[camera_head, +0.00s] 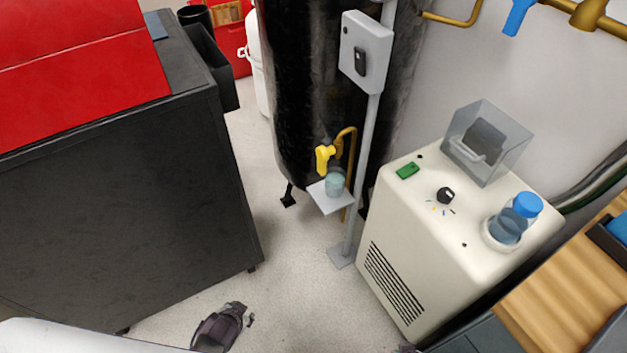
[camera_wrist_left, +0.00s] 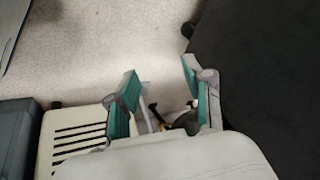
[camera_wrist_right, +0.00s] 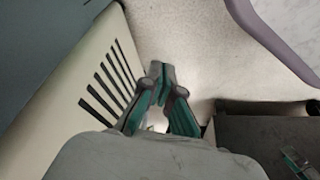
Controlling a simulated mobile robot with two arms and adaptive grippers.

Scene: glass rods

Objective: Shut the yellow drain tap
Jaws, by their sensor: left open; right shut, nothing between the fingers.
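The yellow drain tap (camera_head: 324,158) sits low on the front of a black tank (camera_head: 300,95), beside a brass pipe (camera_head: 350,150). Its yellow handle hangs downward; I cannot tell whether the tap is open or closed. A small bluish cup (camera_head: 335,184) stands on a little shelf (camera_head: 328,203) just below it. My left gripper (camera_head: 240,315) is at the bottom of the head view, well below the tap and apart from it. In its wrist view it is open and empty (camera_wrist_left: 160,76). My right gripper (camera_wrist_right: 160,72) is shut and empty in its wrist view.
A dark machine with a red lid (camera_head: 75,60) fills the left. A cream cabinet (camera_head: 420,235) with a clear box (camera_head: 487,142) and a blue-capped bottle (camera_head: 512,218) stands at right. A grey post (camera_head: 362,180) rises beside the tap.

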